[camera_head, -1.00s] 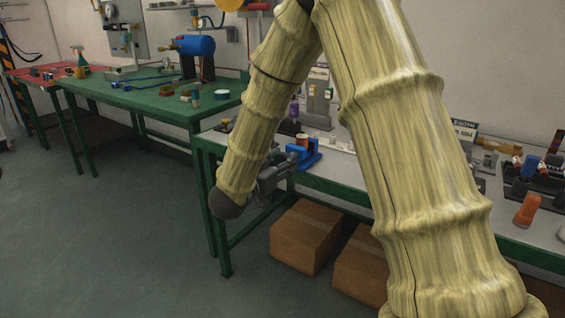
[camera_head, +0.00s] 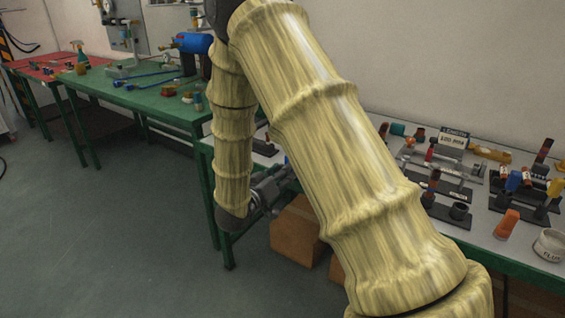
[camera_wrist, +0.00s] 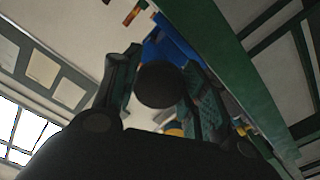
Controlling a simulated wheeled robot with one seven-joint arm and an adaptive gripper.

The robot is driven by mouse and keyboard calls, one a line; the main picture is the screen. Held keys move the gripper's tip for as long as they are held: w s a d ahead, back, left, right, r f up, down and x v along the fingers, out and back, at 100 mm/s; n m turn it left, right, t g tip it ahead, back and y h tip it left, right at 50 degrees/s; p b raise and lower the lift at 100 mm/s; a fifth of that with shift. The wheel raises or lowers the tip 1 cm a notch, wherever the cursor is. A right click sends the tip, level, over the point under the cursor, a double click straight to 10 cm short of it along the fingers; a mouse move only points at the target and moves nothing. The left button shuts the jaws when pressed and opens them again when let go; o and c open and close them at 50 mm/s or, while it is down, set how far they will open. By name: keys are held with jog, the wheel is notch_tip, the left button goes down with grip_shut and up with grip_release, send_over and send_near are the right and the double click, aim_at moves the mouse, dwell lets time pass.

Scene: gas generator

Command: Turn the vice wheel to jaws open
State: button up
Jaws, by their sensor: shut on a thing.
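The blue vice (camera_wrist: 172,42) shows in the wrist view, just beyond the fingertips and beside a green table edge. In the head view my arm hides most of it. The vice wheel (camera_wrist: 160,86) is a dark round shape between the two fingers in the wrist view. My gripper (camera_wrist: 163,66) is shut on it, one finger on each side. In the head view my gripper (camera_head: 276,185) is at the front edge of the workbench, partly behind my forearm. The opening between the vice jaws is hidden.
The grey-topped workbench (camera_head: 395,185) holds several small parts, an orange piece (camera_head: 507,224) and a white tin (camera_head: 549,245) at right. Cardboard boxes (camera_head: 297,233) stand under it. A green table (camera_head: 150,90) is at back left. The floor at left is clear.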

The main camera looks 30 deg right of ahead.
jog(key=shift+s+n+p, duration=0.1)
jog(key=shift+n+p, duration=1.4)
jog(key=shift+p, duration=0.45)
jog(key=shift+n, duration=0.3)
jog(key=o, duration=1)
jog(key=shift+o, duration=0.2)
jog(key=shift+p, duration=0.3)
jog(key=v, duration=1.2)
jog(key=shift+f, duration=0.15)
